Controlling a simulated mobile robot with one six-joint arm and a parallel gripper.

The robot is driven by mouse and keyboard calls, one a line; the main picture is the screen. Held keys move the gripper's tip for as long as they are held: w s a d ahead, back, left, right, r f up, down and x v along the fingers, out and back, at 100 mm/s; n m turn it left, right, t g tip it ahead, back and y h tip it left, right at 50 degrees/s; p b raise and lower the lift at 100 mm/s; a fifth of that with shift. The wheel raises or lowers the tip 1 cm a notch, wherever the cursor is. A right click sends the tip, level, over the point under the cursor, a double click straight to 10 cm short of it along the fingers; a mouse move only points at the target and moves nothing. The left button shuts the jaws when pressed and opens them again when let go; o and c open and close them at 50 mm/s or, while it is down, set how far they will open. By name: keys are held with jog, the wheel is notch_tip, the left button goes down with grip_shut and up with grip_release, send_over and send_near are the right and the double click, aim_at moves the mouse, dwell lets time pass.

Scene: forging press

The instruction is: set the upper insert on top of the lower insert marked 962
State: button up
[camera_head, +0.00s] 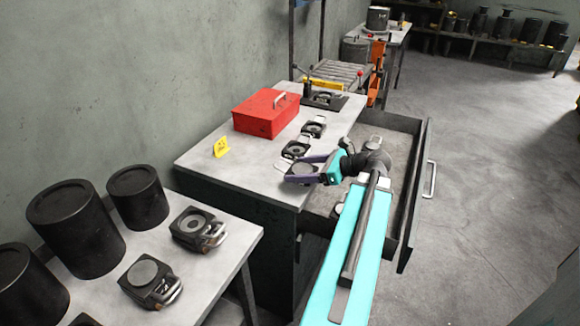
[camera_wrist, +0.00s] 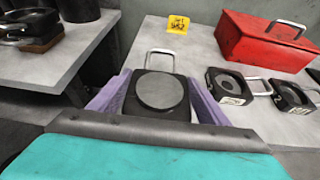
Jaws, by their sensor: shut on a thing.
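My gripper (camera_head: 297,170) is shut on a black square insert with a round grey face and a metal loop handle. The held insert (camera_wrist: 160,92) sits between the purple fingers in the wrist view, handle pointing away from me. It is over the bench's near right corner; I cannot tell its height above the top. Two black inserts with recessed round centres and loop handles lie on the bench, one nearer (camera_wrist: 230,86) and one farther right (camera_wrist: 291,95). They also show in the head view, nearer (camera_head: 296,150) and farther (camera_head: 314,128). Their labels are too small to read.
A red toolbox (camera_head: 266,113) and a yellow tag (camera_head: 221,147) stand on the bench (camera_head: 203,158). An open drawer (camera_head: 405,215) juts out right. A nearer left table (camera_head: 203,273) holds black cylinders and more inserts. Bare bench lies around the tag.

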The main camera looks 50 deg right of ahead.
jog(key=shift+s+a+r, duration=0.1)
jog(key=shift+s+r, duration=0.1)
jog(key=shift+s, duration=1.1)
jog(key=shift+s+a+r, duration=0.1)
jog(key=shift+s+r, duration=0.1)
jog(key=shift+s, duration=1.05)
